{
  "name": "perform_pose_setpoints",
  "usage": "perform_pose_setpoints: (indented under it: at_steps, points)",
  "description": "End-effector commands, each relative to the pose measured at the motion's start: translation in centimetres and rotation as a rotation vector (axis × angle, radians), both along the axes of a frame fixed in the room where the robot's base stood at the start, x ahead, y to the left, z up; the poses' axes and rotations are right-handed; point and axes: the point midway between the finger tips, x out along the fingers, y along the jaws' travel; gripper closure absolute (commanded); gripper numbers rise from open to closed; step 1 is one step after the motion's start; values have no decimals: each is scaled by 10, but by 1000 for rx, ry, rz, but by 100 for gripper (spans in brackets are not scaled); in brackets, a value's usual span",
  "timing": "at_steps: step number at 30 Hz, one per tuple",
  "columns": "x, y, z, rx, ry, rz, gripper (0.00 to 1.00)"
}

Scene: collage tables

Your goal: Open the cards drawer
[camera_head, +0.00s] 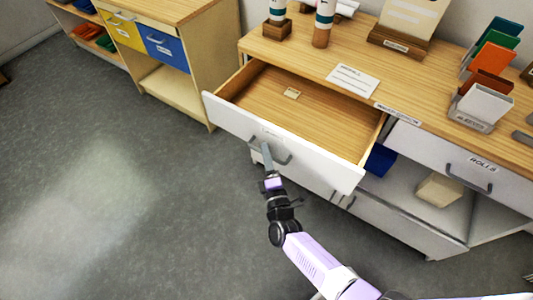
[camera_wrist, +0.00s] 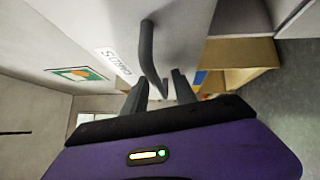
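The cards drawer (camera_head: 235,116) stands pulled well out of the wooden-topped cabinet, with its wooden inside showing. The grey bar handle (camera_head: 284,157) also shows in the wrist view (camera_wrist: 148,50). My gripper (camera_head: 266,160) is at the handle's left part. In the wrist view its fingers (camera_wrist: 160,84) are apart, with the handle's end between them and gaps visible beside it.
The cabinet top (camera_head: 330,55) holds bottles on wooden stands, a sign, a paper sheet and a card rack (camera_head: 484,103). A closed ROLLS drawer (camera_head: 460,170) is at right. Another cabinet with yellow and blue drawers (camera_head: 163,47) stands at left. The grey floor (camera_head: 100,190) is clear.

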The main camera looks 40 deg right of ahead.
Motion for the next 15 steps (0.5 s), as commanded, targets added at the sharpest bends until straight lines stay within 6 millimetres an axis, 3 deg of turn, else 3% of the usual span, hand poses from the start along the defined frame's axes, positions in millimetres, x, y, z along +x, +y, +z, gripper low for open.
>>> perform_pose_setpoints:
  at_steps: [8, 15]
  points:
    - [-1, 0, 0, 0, -1, 0, 68]
    - [-27, 12, -5, 0, 1, 1, 68]
